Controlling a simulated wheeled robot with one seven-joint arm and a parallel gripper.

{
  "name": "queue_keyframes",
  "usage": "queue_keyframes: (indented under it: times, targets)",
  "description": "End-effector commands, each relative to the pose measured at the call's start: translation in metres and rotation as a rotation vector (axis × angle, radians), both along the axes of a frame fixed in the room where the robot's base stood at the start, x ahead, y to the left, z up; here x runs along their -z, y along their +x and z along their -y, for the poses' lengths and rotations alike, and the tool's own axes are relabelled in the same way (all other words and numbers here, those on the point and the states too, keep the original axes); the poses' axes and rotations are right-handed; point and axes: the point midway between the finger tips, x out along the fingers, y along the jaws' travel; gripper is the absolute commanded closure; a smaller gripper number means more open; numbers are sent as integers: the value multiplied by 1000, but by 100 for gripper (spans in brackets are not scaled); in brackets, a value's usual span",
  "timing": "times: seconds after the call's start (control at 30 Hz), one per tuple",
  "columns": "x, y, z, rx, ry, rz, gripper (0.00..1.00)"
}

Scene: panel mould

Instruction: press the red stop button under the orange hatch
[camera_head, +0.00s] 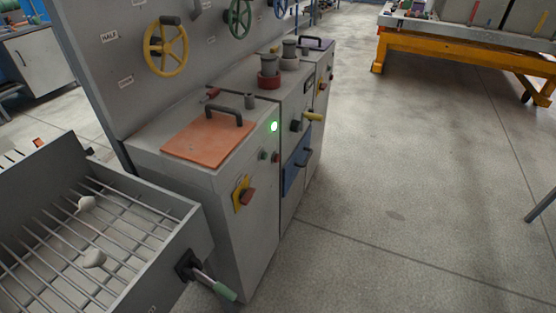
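The orange hatch (203,136) lies flat and shut on top of the nearest grey cabinet (245,235). A dark bar handle (226,115) stands on its far right part. Whatever is under the hatch is hidden, and no red stop button shows there. On the cabinet's front, below the hatch's level, are a small red knob or button (276,157) and a red-handled switch (247,195) on a yellow plate. I cannot tell whether either is the stop button. My gripper is not in view.
A green lamp (274,127) glows on the cabinet front. A grey tray with rods (160,262) juts out at lower left, with a green-tipped lever (222,290). A panel with a yellow handwheel (166,47) stands behind.

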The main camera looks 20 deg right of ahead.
Motion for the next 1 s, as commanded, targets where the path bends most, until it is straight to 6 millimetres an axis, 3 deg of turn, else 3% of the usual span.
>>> queue_keyframes:
  times: [0.3, 0.5, 1.0]
  targets:
    - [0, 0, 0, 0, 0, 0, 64]
    - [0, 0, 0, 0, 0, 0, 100]
    - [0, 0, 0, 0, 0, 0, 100]
